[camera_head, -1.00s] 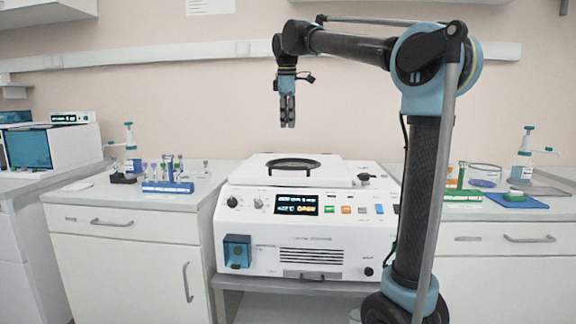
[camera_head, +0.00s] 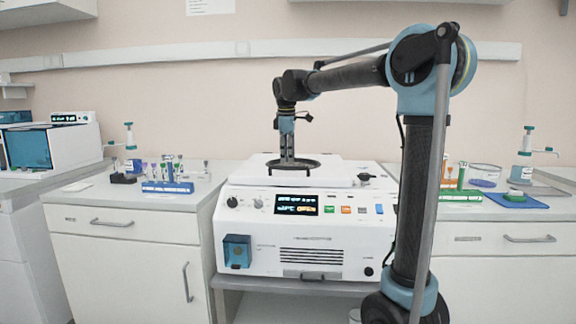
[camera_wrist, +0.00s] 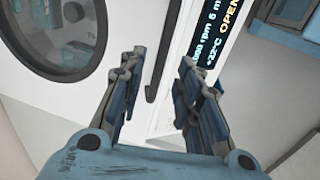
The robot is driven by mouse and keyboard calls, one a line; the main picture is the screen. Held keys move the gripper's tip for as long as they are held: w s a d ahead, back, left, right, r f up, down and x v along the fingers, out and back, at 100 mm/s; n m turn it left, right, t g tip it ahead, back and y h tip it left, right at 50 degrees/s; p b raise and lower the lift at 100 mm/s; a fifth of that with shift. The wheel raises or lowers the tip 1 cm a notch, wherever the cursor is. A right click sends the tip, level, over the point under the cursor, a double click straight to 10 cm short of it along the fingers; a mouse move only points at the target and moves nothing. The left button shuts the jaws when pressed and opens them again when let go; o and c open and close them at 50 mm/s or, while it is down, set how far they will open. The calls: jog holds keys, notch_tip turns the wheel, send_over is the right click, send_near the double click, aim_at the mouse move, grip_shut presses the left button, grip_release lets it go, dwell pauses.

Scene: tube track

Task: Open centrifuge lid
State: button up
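The white centrifuge (camera_head: 330,232) stands on a low bench with its lid (camera_head: 340,180) down. The lid has a round, dark-rimmed window (camera_wrist: 58,45), seen on the left in the wrist view. A slim dark bar (camera_wrist: 166,48) lies near the lid's front edge, between the window and the lit display. My gripper (camera_head: 287,160) points down over the lid and overlaps the window in the head view. In the wrist view my gripper (camera_wrist: 160,70) is open, its fingers apart with nothing between them. The exact gap between fingertips and lid is unclear.
The display (camera_wrist: 215,35) shows "OPEN" in orange. Coloured buttons (camera_head: 345,210) line the front panel. A blue tube rack (camera_head: 167,187) stands on the left counter. A blue tray (camera_head: 517,201) and bottle are on the right counter.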

jog(key=shift+w+f, duration=0.2)
jog(key=shift+f, duration=0.65)
jog(key=shift+w+f, duration=0.15)
jog(key=shift+f, duration=0.7)
jog(key=shift+c, duration=0.2)
grip_shut()
